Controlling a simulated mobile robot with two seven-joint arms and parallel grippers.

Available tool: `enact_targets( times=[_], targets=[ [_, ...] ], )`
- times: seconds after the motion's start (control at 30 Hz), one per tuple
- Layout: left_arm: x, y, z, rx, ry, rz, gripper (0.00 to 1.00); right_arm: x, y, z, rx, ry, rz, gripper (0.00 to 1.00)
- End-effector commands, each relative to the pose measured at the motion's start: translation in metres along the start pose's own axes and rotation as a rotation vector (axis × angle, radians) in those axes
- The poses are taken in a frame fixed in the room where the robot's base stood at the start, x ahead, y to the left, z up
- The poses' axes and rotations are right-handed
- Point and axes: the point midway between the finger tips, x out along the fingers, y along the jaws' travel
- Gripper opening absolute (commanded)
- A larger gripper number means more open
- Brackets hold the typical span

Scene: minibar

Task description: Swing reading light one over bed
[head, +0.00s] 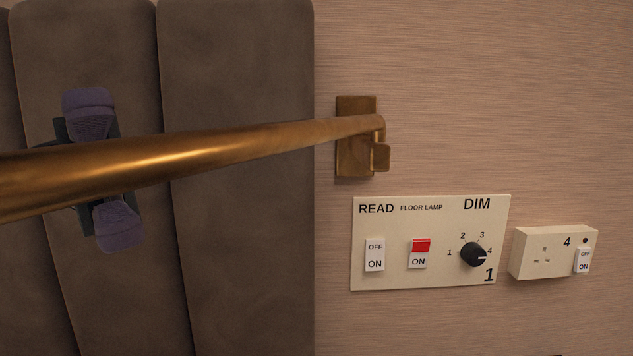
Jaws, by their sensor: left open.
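The reading light's brass arm (220,143) runs from its wall bracket (355,137) at the centre out to the left edge, growing thicker toward me. Its lamp head is out of view. My left gripper (101,170) shows at the left with purple fingers, one above and one below the brass arm in the picture. It is open. The brass arm covers the middle of the gripper, so the gripper appears to be behind it. I cannot tell whether they touch. My right gripper is not in view.
A tall padded brown headboard (240,250) fills the left half. Right of it, a cream switch panel (400,281) marked 1 has two switches and a dimmer knob (473,254). A socket box (530,267) marked 4 sits further right. The upper right wall is bare.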

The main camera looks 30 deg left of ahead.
Motion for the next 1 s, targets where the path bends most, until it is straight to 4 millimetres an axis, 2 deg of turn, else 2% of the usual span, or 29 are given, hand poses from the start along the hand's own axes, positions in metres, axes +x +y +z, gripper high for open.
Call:
enact_targets(
  times=[0.1,0.3,1.0],
  targets=[
    [-0.02,0.002,0.001,0.002,-0.003,0.0,0.49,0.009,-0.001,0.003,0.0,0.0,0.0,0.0],
    [-0.034,0.001,0.0,0.0,0.0,-0.001,0.49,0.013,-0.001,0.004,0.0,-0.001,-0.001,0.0],
    [-0.035,0.0,0.0,-0.001,0.001,-0.001,0.49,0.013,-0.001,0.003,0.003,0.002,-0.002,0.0]
  ],
)
